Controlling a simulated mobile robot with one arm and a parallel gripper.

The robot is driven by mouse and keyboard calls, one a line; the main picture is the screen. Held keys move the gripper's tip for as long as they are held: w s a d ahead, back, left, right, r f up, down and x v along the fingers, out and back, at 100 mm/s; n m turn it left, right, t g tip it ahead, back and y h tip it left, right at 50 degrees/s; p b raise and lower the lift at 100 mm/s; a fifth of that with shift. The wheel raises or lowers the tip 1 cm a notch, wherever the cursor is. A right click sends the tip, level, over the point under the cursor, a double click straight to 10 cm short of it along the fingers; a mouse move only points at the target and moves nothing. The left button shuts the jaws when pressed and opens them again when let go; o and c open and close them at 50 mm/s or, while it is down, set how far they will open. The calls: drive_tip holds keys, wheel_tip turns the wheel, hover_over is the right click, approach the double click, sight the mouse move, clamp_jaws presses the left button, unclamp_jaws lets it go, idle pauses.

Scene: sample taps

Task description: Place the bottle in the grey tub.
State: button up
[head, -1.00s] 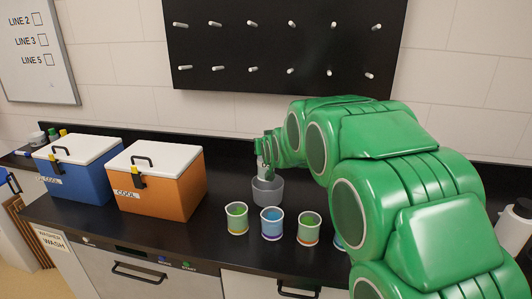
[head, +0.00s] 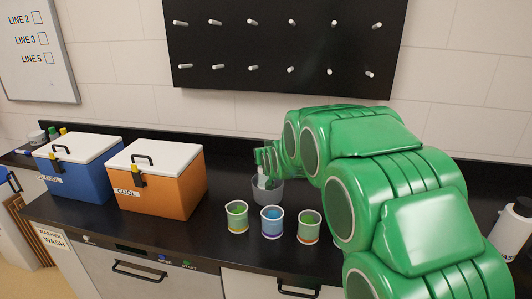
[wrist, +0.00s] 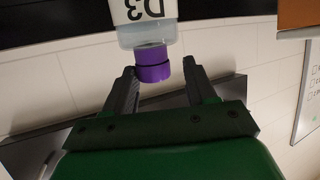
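The bottle (head: 262,181) stands inside the grey tub (head: 271,196), with its lower part hidden by the tub wall. In the wrist view the bottle (wrist: 145,33) has a white body marked "D3" and a purple cap (wrist: 152,66). My gripper (head: 262,164) is over the tub, at the top of the bottle. In the wrist view its fingers (wrist: 160,75) are apart on either side of the cap. A gap shows between the cap and the right finger.
Several colored cups, including a green one (head: 237,217) and a blue one (head: 272,222), stand in front of the tub. An orange cooler (head: 165,192) and a blue cooler (head: 80,178) stand to the left. A black peg board (head: 285,45) hangs behind.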

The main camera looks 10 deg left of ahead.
drive_tip(key=shift+o, duration=0.6)
drive_tip(key=shift+r, duration=0.5)
drive_tip(key=v, duration=1.2)
